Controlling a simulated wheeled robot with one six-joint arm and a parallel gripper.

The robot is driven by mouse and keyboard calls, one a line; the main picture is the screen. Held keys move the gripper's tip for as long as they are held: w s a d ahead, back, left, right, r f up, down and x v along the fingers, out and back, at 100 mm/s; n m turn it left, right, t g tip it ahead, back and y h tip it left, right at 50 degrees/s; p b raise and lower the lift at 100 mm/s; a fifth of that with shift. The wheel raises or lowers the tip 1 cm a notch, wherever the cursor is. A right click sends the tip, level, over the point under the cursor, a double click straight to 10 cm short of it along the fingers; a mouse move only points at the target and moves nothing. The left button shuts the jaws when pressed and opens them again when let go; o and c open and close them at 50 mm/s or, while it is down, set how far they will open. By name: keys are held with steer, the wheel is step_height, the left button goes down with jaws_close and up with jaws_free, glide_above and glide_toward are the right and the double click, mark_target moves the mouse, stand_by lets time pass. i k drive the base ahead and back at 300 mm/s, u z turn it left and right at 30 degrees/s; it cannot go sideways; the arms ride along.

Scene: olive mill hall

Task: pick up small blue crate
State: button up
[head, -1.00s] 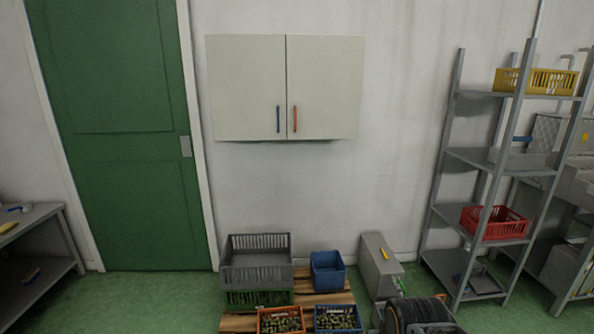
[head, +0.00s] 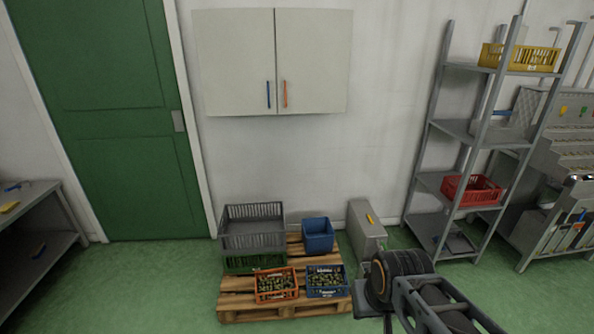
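A small blue crate (head: 327,292) filled with olives sits at the front right of the wooden pallet, low in the middle of the head view. Behind it on the pallet stands a plain blue bin (head: 318,240) with solid walls. An orange crate (head: 276,294) of olives stands just left of the blue crate.
Grey and green crates (head: 252,232) are stacked at the pallet's (head: 250,314) back left. A shelf rack (head: 468,150) holds red and yellow crates. Green floor is clear left of the pallet.

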mark_target(329, 283)
steer(key=u, duration=0.45)
steer(key=k, duration=0.5)
steer(key=i, duration=0.3)
steer(key=z, duration=0.9)
steer(key=i, duration=1.5)
steer(key=u, duration=0.85)
steer(key=i, duration=0.5)
steer(key=u, duration=0.55)
